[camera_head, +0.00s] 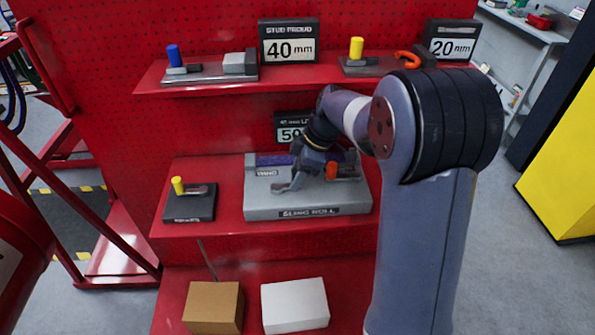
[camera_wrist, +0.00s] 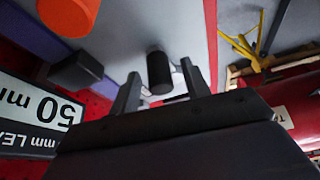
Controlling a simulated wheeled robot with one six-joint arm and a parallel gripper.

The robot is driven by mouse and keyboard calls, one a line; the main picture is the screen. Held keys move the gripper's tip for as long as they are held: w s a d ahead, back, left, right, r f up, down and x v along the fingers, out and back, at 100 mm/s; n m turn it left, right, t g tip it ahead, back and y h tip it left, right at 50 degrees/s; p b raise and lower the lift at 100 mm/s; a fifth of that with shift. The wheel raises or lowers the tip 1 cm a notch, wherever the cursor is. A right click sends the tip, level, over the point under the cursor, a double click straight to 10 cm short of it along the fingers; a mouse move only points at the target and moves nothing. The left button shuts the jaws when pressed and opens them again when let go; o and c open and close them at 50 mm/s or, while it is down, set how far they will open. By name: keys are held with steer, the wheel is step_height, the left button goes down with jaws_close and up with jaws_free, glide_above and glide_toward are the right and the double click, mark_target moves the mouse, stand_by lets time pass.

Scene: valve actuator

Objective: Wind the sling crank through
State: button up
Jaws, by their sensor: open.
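The grey sling roll unit (camera_head: 345,205), labelled SLING ROLL on its front, sits on the middle red shelf. My gripper (camera_head: 291,178) reaches down over its left-middle part. In the wrist view my gripper (camera_wrist: 160,80) is open, its dark fingers spread to either side of a black cylindrical knob (camera_wrist: 158,72). The knob lies between them in the picture; contact cannot be told. An orange-red knob (camera_head: 332,171) stands on the unit just right of my gripper; an orange knob (camera_wrist: 68,14) shows at the wrist view's upper left. My wrist hides part of the unit.
A small dark block with a yellow peg (camera_head: 178,186) sits left of the unit. The upper shelf (camera_head: 300,78) overhangs behind, with 40 mm and 20 mm signs. A 50 mm sign (camera_wrist: 40,110) is close beside my gripper. Boxes (camera_head: 295,304) lie below.

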steer(key=shift+f, duration=0.1)
jaws_close()
stand_by(0.4)
